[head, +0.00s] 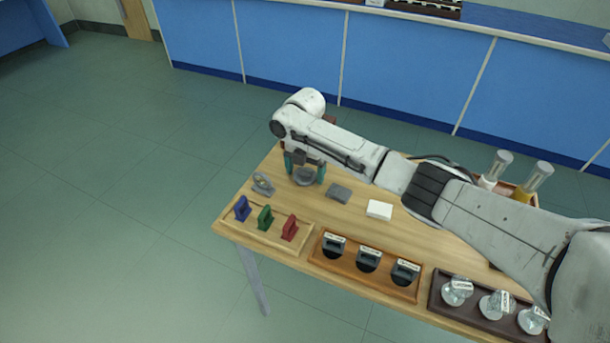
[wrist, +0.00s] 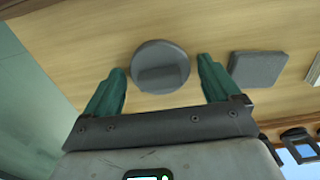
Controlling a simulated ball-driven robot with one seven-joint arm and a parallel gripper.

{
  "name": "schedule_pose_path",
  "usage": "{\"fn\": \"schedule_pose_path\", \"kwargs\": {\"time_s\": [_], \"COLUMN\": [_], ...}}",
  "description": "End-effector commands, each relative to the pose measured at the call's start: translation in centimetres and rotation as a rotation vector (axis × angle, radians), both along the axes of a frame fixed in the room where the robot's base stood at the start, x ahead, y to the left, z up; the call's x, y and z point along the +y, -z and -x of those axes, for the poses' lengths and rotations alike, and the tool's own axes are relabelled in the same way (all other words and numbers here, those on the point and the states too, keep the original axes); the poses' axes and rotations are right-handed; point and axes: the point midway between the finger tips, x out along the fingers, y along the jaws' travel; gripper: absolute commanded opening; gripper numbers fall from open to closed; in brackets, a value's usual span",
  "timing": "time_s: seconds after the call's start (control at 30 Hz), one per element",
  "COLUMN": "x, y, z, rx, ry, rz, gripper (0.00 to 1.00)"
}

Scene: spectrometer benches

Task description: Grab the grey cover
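The grey cover (wrist: 160,66) is a round grey disc with a raised bar-shaped handle. It rests on the wooden table (head: 345,228). In the head view the cover (head: 306,177) shows below my gripper (head: 304,171), near the table's far left part. My gripper also shows in the wrist view (wrist: 163,85), with its two green fingers spread wide, one on each side of the cover. The fingers are apart from the cover, and nothing is held between them.
A grey block (head: 339,192) and a white block (head: 379,210) lie to the right. A grey ring-like piece (head: 263,184) lies left. Blue, green and red handled pieces (head: 265,217) stand at the front left. A tray of black holders (head: 367,262) and flasks (head: 497,304) line the front.

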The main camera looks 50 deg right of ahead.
Motion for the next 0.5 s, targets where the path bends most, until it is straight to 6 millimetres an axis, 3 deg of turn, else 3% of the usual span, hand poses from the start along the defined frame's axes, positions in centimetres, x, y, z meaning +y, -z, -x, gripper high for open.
{"fn": "schedule_pose_path", "kwargs": {"time_s": [0.5], "x": [0.0], "y": [-0.03], "z": [0.0], "rx": [0.0], "ry": [0.0], "rz": [0.0], "gripper": [0.41]}}
